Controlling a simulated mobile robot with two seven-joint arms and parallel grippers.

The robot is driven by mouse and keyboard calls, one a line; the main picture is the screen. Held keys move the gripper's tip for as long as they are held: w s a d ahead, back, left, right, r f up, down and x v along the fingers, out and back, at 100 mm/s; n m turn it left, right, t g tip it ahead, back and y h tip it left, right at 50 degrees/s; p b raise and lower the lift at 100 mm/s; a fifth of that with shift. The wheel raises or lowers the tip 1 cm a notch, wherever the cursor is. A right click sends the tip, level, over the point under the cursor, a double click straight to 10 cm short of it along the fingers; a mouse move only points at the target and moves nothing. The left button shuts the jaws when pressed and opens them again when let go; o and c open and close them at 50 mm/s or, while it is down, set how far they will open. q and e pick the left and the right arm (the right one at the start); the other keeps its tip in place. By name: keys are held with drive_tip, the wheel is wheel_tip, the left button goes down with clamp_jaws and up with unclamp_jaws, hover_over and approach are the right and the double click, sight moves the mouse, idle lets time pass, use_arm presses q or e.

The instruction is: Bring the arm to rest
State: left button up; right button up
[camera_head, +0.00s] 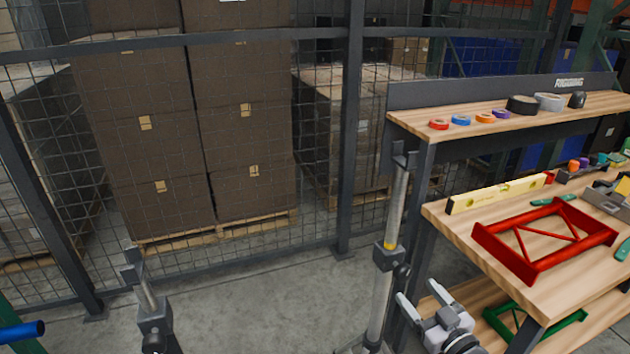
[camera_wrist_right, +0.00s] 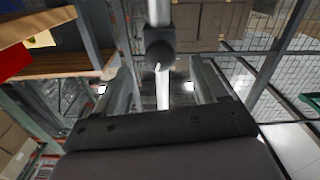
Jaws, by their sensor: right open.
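My right gripper (camera_head: 422,297) is low in the head view, right of centre, beside the front leg of the workbench. Its two fingers are apart, with nothing gripped between them. In the right wrist view the open fingers (camera_wrist_right: 163,85) frame a pale pole with a dark round knob (camera_wrist_right: 160,55). In the head view a pole with a dark clamp (camera_head: 388,256) stands just left of the gripper. I cannot tell how far the pole is from the fingertips. My left gripper is not in view.
The wooden workbench (camera_head: 465,228) on the right bears a red frame (camera_head: 530,262) and a yellow level (camera_head: 497,193). A green frame (camera_head: 500,318) lies on its lower shelf. A second clamp post (camera_head: 153,320) stands at left. Mesh fencing and stacked boxes (camera_head: 150,150) are behind; grey floor (camera_head: 270,310) is clear.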

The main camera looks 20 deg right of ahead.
drive_tip(key=s+a+f+g, duration=0.3)
drive_tip(key=s+a+f, duration=0.2)
drive_tip(key=s+a, duration=0.2)
drive_tip(key=s+a+f+g, duration=0.4)
drive_tip(key=s+a, duration=0.4)
drive_tip(key=s, duration=0.3)
drive_tip(key=shift+s+f+g+y, duration=0.25)
drive_tip(key=shift+f+g+y, duration=0.05)
drive_tip(key=shift+f, duration=0.15)
drive_tip(key=shift+d, duration=0.1)
